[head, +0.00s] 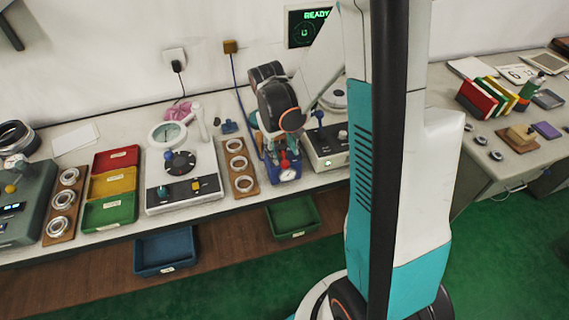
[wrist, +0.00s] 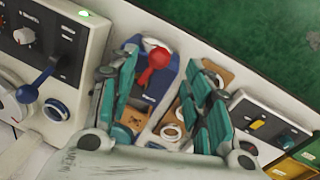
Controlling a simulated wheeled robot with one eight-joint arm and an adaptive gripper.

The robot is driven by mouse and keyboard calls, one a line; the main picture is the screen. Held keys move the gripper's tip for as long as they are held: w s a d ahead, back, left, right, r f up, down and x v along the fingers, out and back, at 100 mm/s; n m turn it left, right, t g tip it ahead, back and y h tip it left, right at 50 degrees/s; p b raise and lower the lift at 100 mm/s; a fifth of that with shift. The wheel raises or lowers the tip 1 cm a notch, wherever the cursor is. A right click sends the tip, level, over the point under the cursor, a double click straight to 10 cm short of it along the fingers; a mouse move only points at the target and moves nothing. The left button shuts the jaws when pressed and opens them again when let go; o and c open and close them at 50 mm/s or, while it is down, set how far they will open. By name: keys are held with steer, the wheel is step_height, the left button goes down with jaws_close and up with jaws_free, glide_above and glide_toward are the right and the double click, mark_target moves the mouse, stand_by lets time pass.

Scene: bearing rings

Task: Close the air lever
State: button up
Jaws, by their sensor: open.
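A small blue unit (head: 288,173) with a round white gauge stands at the bench's front edge and carries a red lever (head: 284,162). In the wrist view the red lever (wrist: 152,66) has a ball end and lies between my fingers, nearer the left one. My gripper (wrist: 168,64) is open, with teal finger pads spread on either side; I cannot tell whether either touches the lever. The pictures carry no readable label saying which is the air lever.
A wooden board with metal rings (head: 240,166) lies left of the blue unit. The white box (head: 325,147) stands close on its right. A dial instrument (head: 183,178) and coloured trays are further left. A green bin (head: 293,217) is below the bench edge.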

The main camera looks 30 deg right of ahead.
mark_target(285, 162)
steer(key=f, duration=0.2)
steer(key=f+b, duration=0.1)
steer(key=f, duration=0.1)
steer(key=d+f, duration=0.1)
steer(key=f, duration=0.1)
steer(key=shift+f, duration=0.1)
jaws_close()
